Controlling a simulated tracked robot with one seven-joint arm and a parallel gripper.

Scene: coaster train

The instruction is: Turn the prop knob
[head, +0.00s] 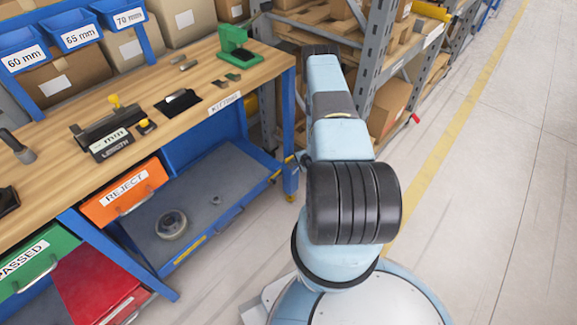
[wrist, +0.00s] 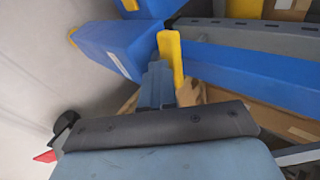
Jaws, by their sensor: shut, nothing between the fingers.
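A black length gauge (head: 108,132) marked "LENGTH mm" sits on the wooden bench (head: 60,150) in the head view. A yellow knob (head: 115,101) stands upright on its back, and a small black-and-yellow knob (head: 146,126) is at its right end. I cannot tell which knob is the prop knob. My arm reaches away from the bench toward the shelving, and hides my gripper in the head view. In the wrist view my gripper (wrist: 160,84) looks shut and empty, in front of blue beams and a yellow bar (wrist: 170,55). No gauge shows there.
A green press (head: 236,45) and small dark parts lie toward the bench's far end. Blue bins (head: 75,32) line its back. An orange REJECT drawer (head: 125,190) and a green drawer (head: 35,260) are below. Shelving (head: 380,60) stands beyond my arm. Floor at right is clear.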

